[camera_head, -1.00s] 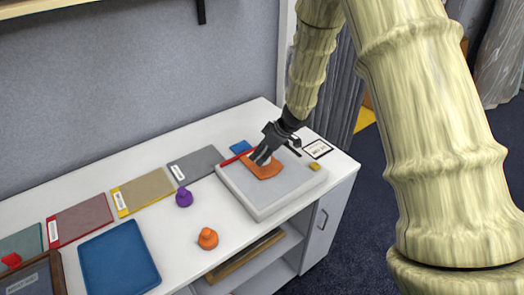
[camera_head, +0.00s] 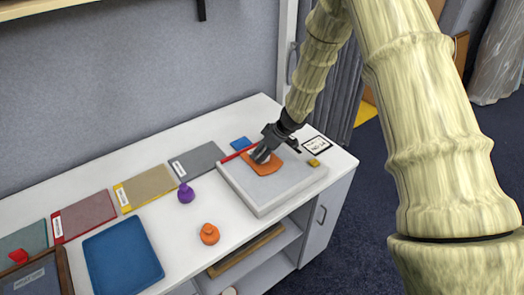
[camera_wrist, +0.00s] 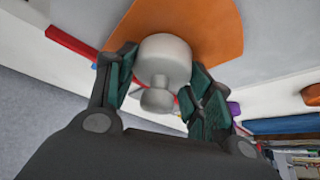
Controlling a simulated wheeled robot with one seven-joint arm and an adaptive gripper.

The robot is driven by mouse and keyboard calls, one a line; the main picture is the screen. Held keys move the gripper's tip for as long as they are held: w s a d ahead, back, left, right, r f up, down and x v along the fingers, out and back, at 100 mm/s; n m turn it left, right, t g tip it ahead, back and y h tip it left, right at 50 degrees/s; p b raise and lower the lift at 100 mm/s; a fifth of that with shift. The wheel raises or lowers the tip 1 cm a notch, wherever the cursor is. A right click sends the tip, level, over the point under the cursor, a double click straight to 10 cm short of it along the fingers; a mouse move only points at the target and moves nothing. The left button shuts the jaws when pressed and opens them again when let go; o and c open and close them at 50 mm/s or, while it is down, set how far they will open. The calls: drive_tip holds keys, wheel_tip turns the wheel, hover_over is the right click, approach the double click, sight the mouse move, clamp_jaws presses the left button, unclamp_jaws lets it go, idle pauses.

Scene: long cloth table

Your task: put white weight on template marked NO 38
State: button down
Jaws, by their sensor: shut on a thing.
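My gripper (camera_head: 262,156) is shut on the white weight (camera_wrist: 163,60), a pale cylinder with a small knob, seen between the fingers in the wrist view. It is over an orange flat piece (camera_head: 267,169) on a grey board; whether the weight touches that piece I cannot tell. Several labelled flat templates lie in a row along the table: grey (camera_head: 205,158), tan (camera_head: 150,186), dull red (camera_head: 88,215) and green (camera_head: 28,243). Their labels are too small to read, so I cannot tell which is NO 38. A white card (camera_head: 314,145) with unclear print lies behind the board.
A purple weight (camera_head: 186,194) and an orange weight (camera_head: 209,235) stand left of the thick grey board (camera_head: 245,195). A blue tray (camera_head: 122,256) lies front left, near a red piece (camera_head: 18,256). A small yellow block (camera_head: 313,163) sits on the board. Bare white tabletop surrounds the orange weight.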

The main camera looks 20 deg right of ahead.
drive_tip(key=c, duration=0.6)
unclamp_jaws()
drive_tip(key=shift+f, duration=0.1)
drive_tip(key=b+v, duration=0.2)
drive_tip(key=v, duration=1)
